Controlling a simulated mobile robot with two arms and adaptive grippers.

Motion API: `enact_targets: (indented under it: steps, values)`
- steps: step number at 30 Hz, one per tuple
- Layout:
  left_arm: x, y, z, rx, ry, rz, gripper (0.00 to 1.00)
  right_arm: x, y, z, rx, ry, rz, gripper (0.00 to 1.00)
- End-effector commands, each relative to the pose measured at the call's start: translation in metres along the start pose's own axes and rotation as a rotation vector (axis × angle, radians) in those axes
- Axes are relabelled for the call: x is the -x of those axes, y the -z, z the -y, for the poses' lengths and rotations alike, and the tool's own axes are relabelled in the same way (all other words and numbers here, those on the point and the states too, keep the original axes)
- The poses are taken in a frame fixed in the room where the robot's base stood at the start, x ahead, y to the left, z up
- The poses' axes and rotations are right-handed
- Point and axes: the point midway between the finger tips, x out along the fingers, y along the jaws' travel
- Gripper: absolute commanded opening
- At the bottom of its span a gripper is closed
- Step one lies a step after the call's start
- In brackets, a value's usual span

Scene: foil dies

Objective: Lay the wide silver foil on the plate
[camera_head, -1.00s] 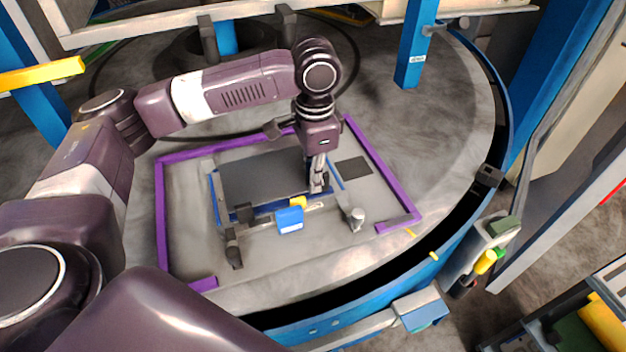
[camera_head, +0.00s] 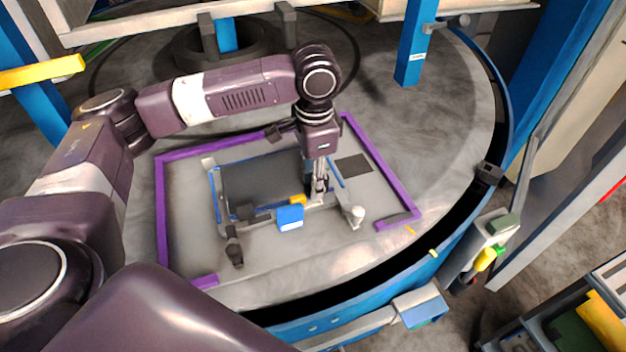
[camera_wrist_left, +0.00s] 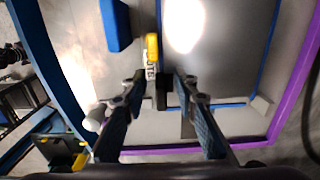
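A flat grey sheet (camera_head: 265,180) lies inside the fixture in the middle of the purple frame, and looks like the wide silver foil. In the left wrist view its shiny surface (camera_wrist_left: 215,45) shows a bright glare. I cannot tell the plate apart from it. My left gripper (camera_head: 319,192) points down at the sheet's front right corner. In the left wrist view, the fingers (camera_wrist_left: 158,84) stand apart on either side of a small dark block, with no clear grip on anything. My right gripper is out of view.
The purple frame (camera_head: 162,215) surrounds the fixture on a round grey table. A blue block (camera_head: 290,218) and a small yellow part (camera_head: 298,200) stand at the fixture's front. A grey post (camera_head: 356,215) is right of the gripper. A dark square (camera_head: 352,167) lies at right.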

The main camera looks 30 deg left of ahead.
Motion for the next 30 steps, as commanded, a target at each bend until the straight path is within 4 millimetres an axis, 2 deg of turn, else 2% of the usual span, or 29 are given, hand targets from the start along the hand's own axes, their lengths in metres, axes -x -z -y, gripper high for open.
enact_targets:
  steps: [5,12,16,21,30]
  values:
    - [0.026,0.001,0.001,0.000,0.003,-0.006,0.27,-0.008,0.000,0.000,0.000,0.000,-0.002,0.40]
    - [0.079,0.002,0.000,0.000,0.002,-0.007,0.27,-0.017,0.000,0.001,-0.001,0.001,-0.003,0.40]
    - [0.103,0.001,0.001,0.000,0.002,-0.004,0.27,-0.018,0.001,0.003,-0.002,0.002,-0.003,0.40]
    - [0.117,0.001,0.000,0.000,0.001,-0.001,0.27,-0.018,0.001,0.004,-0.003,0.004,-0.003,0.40]
    - [0.119,0.000,0.000,0.001,0.000,0.000,0.27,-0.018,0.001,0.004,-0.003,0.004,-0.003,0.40]
